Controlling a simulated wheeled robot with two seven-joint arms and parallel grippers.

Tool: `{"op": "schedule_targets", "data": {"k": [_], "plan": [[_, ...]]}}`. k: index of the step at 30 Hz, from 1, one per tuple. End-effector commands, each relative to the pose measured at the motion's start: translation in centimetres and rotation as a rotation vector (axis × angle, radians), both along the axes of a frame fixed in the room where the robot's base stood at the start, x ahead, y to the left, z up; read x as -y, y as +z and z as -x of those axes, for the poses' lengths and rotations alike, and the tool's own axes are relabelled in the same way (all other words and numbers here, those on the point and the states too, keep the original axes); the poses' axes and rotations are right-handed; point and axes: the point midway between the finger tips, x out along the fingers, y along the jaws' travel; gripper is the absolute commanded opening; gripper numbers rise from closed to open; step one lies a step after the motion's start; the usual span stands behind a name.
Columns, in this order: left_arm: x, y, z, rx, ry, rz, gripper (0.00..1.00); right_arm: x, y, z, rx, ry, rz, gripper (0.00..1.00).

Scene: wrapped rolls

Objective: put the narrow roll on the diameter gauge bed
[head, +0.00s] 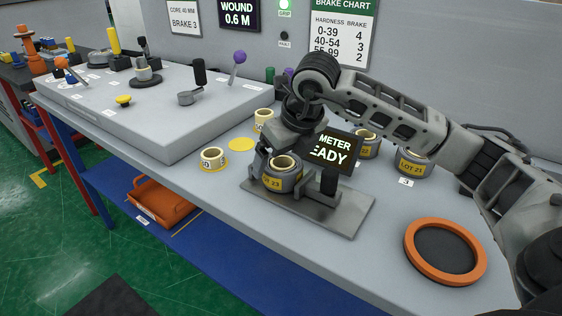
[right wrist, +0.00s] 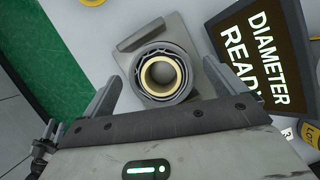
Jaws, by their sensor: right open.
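A grey-wrapped roll with a yellow label reading 23 (head: 283,182) sits upright on the diameter gauge bed (head: 345,216), a grey metal plate with a post and block. My right gripper (head: 279,160) is over this roll, pointing down. In the right wrist view the roll (right wrist: 163,80) shows its cream core between the two spread fingers (right wrist: 168,86), with gaps on both sides. I cannot tell how this roll's width compares with the others. The gauge display (head: 332,148) reads as ready, partly hidden by my gripper. My left gripper is not in view.
More wrapped rolls stand behind, one labelled LOT 21 (head: 412,162) and another (head: 367,145) partly behind my arm. Smaller cream rolls (head: 213,158) stand to the left near a yellow disc (head: 241,144). An orange-rimmed round pad (head: 446,252) lies at right. Bare table lies in front.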

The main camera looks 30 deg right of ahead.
Motion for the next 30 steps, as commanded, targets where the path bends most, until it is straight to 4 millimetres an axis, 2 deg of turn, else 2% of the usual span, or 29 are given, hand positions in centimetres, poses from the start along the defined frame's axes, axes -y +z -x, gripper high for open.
{"op": "schedule_targets", "data": {"k": [1, 6, 12, 18, 30], "plan": [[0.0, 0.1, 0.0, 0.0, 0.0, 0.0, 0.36, 0.1, 1.2, 0.4, 0.005, 0.001, 0.001, 0.96], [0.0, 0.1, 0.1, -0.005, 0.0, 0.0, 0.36, 0.2, 4.8, 1.8, 0.005, 0.0, 0.0, 0.96], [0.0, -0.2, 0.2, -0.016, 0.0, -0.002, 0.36, 0.3, 7.7, 3.1, 0.003, -0.001, 0.0, 0.96], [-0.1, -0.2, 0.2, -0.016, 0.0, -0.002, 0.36, 0.3, 8.8, 3.6, 0.0, 0.0, 0.001, 0.96], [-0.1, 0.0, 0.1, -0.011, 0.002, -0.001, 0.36, 0.3, 8.8, 3.6, 0.0, -0.001, 0.0, 0.96]]}}
